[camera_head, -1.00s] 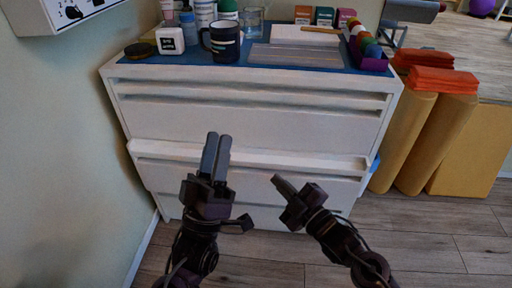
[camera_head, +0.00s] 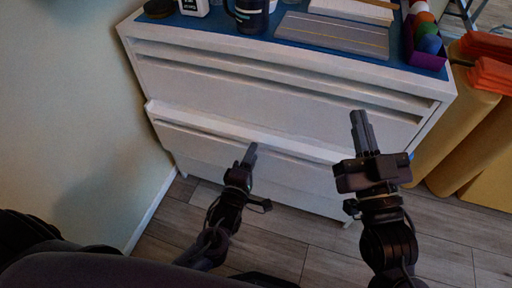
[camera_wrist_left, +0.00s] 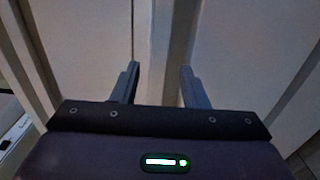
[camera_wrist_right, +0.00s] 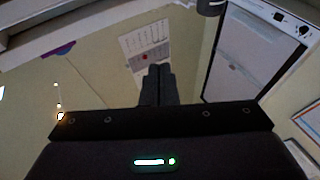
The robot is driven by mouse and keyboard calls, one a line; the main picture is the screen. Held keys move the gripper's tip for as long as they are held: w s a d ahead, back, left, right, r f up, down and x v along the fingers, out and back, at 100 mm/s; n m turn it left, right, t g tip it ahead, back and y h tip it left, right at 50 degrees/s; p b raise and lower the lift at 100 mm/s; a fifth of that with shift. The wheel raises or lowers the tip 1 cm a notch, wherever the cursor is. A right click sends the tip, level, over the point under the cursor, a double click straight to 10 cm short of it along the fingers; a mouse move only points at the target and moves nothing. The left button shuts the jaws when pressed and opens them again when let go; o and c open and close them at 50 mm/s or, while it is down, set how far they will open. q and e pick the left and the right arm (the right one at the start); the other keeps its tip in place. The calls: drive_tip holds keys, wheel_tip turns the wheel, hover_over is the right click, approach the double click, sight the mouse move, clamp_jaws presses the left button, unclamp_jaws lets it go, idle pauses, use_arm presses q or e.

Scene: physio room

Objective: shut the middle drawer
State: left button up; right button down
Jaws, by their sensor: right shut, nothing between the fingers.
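The white drawer unit (camera_head: 270,95) fills the middle of the head view. A drawer front with a ledge-like top edge (camera_head: 215,123) stands out a little from the face above it; I take it as the middle drawer. My left gripper (camera_head: 252,150) is in front of this ledge, seen edge-on; I cannot tell whether it touches. In the left wrist view its fingers (camera_wrist_left: 160,85) are spread with nothing held, facing white panels. My right gripper (camera_head: 358,118) is shut and empty, pointing up before the unit's right part. In the right wrist view its fingers (camera_wrist_right: 160,82) are together.
The blue top (camera_head: 288,31) holds a dark mug (camera_head: 250,14), a grey board (camera_head: 333,33) and a purple tray (camera_head: 427,59) of coloured balls. Yellow rolls (camera_head: 455,120) stand close on the right. A wall (camera_head: 70,110) bounds the left. Wood floor (camera_head: 275,238) lies in front.

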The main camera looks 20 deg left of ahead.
use_arm(q)
drive_tip(key=w, duration=0.3)
drive_tip(key=shift+w+d+b, duration=0.1)
drive_tip(key=shift+w+b, duration=0.1)
drive_tip(key=shift+b, duration=0.1)
use_arm(e)
wheel_tip(320, 180, up, 6)
drive_tip(key=s+d+t+y, duration=0.1)
drive_tip(key=s+t, duration=0.1)
drive_tip(key=t, duration=0.1)
drive_tip(key=shift+f, duration=0.15)
use_arm(q)
drive_tip(key=shift+c, duration=0.3)
clamp_jaws()
